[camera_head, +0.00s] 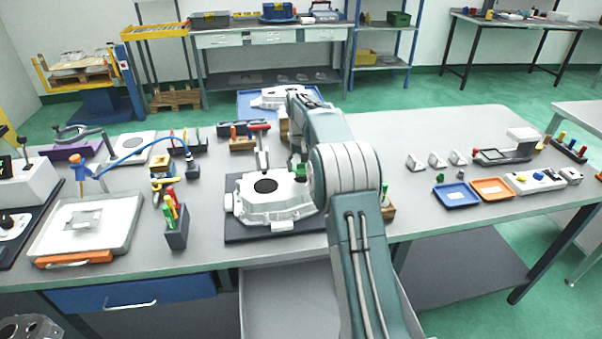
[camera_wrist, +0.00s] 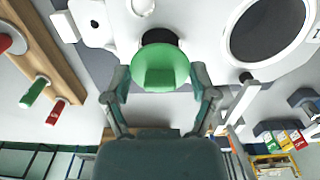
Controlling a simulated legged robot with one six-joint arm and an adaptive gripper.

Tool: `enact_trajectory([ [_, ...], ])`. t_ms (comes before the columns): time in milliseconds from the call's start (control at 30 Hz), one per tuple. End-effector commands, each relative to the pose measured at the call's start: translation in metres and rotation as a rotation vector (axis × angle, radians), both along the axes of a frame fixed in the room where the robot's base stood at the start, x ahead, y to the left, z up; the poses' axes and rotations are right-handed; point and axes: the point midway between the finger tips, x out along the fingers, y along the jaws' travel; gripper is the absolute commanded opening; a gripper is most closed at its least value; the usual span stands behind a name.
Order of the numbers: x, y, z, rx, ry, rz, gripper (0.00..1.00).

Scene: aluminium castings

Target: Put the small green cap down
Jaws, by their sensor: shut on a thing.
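A small green cap (camera_wrist: 160,68) sits between the two fingers of my gripper (camera_wrist: 160,80) in the wrist view, and the fingers are shut on it. Its round green top faces the camera, and a dark round part shows just beyond it. In the head view the green cap (camera_head: 300,169) shows beside my gripper (camera_head: 298,163), over the back right of the white casting (camera_head: 265,215). My arm hides part of this area. I cannot tell whether the cap touches the casting.
The casting lies on a dark mat (camera_head: 236,237). A blue tray (camera_head: 456,196) and an orange tray (camera_head: 492,189) lie to the right, with a small green piece (camera_head: 440,177) beside the blue one. The bench between my arm and these trays has free room.

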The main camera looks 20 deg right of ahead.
Motion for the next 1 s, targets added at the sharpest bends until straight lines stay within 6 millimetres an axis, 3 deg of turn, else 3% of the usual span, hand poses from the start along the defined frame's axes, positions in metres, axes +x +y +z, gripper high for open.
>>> enact_trajectory([
  [167, -0.002, 0.000, -0.026, 0.001, 0.005, 0.000, 0.58],
  [767, -0.001, 0.000, -0.037, 0.001, 0.006, 0.000, 0.59],
  [933, -0.002, 0.000, -0.042, 0.002, 0.009, 0.000, 0.50],
  [967, -0.002, 0.000, -0.042, 0.002, 0.010, 0.000, 0.89],
  [1000, -0.002, 0.000, -0.043, 0.002, 0.011, 0.000, 1.00],
])
